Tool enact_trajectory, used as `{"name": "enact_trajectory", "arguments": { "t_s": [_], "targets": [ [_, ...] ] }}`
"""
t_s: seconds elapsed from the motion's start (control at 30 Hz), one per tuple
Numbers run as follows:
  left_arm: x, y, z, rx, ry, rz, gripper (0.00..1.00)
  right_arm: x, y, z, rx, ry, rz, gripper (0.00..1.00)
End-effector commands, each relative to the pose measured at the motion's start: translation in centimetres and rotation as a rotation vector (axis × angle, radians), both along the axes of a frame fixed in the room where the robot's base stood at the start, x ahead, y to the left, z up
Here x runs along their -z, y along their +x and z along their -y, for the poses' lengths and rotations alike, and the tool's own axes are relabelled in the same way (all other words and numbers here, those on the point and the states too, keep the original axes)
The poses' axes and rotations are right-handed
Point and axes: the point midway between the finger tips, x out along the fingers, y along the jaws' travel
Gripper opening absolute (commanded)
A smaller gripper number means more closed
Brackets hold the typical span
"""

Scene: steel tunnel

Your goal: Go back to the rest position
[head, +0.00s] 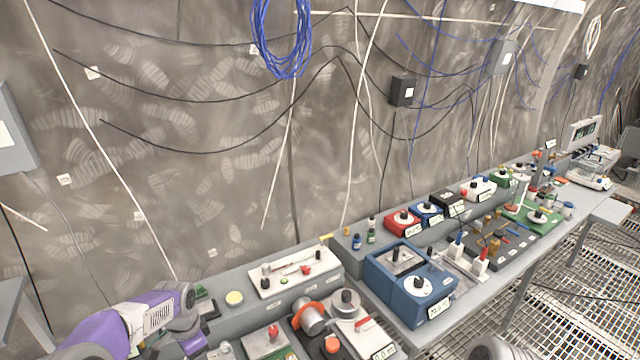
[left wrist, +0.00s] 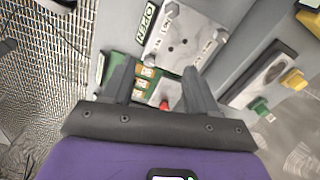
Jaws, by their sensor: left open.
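My left arm, purple, comes in at the lower left of the head view, over the near left end of the bench. In the left wrist view my left gripper (left wrist: 160,85) has its two dark fingers apart with nothing held between them. Beyond the fingers lie a green board (left wrist: 122,72) and a small red knob (left wrist: 165,103); I cannot tell how far below they are. My right gripper does not show in either view.
A long grey bench holds a white switch panel (head: 293,273), a blue box with a dial (head: 415,300) and several small devices. Cables and a blue coil (head: 281,45) hang on the wall. Grated floor (head: 570,290) is at right.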

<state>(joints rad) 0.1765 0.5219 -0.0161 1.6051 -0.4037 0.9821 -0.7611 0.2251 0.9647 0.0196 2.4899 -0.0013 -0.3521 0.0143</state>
Motion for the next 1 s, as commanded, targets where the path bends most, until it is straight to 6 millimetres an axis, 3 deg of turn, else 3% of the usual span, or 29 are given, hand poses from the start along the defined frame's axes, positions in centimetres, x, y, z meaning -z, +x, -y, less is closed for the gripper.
{"name": "enact_trajectory", "arguments": {
  "t_s": [0.03, 0.27, 0.47, 0.57, 0.7, 0.93, 1.0],
  "targets": [
    [1.7, -0.4, 1.2, -0.017, -0.025, -0.008, 0.58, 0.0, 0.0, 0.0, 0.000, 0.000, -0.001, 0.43],
    [7.6, -1.9, 5.5, -0.126, -0.121, -0.006, 0.58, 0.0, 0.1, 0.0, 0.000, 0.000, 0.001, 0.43],
    [13.3, -5.2, 10.2, -0.286, -0.221, -0.028, 0.58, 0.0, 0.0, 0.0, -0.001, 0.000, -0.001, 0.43],
    [16.7, -8.3, 13.3, -0.414, -0.277, -0.055, 0.58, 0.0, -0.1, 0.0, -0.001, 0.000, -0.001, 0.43],
    [20.5, -14.0, 17.3, -0.649, -0.337, -0.103, 0.58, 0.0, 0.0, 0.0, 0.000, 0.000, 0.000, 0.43],
    [23.0, -23.0, 20.5, -1.005, -0.339, -0.166, 0.58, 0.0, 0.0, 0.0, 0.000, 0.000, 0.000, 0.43],
    [25.2, -22.8, 20.4, -1.023, -0.343, -0.153, 0.58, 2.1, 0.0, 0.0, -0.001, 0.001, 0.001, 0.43]
  ]
}}
